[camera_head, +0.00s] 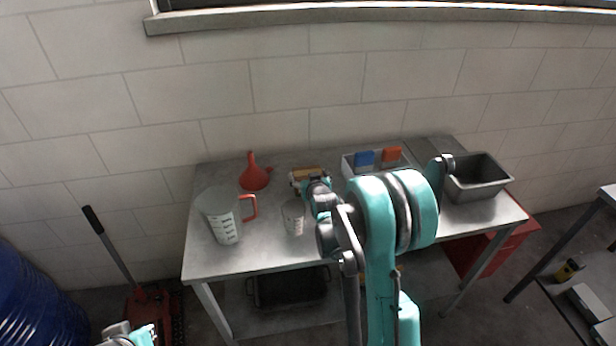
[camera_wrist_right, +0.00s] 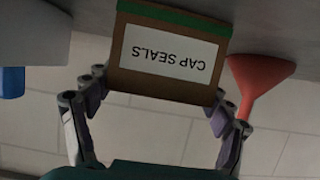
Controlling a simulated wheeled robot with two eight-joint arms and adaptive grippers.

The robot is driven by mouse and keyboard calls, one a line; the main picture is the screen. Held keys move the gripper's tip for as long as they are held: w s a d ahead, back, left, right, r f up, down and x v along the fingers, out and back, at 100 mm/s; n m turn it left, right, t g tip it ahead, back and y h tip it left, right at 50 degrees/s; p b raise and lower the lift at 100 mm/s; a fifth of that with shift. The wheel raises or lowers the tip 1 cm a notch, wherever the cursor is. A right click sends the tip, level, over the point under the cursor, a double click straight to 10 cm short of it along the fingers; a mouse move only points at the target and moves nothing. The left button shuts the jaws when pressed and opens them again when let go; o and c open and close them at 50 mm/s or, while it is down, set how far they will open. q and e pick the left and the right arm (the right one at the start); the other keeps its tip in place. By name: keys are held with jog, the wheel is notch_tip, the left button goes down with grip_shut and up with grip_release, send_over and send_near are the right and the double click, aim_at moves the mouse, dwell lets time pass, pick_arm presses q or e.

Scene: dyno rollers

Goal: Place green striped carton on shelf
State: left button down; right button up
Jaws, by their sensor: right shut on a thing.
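The green striped carton (camera_head: 308,174) is a small brown box at the back middle of the metal table (camera_head: 270,255). In the right wrist view the carton (camera_wrist_right: 168,55) appears upside down, with a green stripe and a white "CAP SEALS" label. My right gripper (camera_head: 314,187) is shut on it, fingers on its two sides. I cannot tell whether it touches the tabletop. A lower shelf (camera_head: 425,268) shows under the table, partly hidden by my right arm. A small piece of my left arm shows at the bottom left; its fingers are not visible.
A red funnel (camera_head: 255,174), a large measuring jug (camera_head: 222,218) and a small beaker (camera_head: 293,217) stand left of my arm. A dark tray (camera_head: 290,289) occupies the lower shelf's left part.

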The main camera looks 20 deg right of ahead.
jog(key=o, duration=1.2)
jog(key=shift+f, duration=0.1)
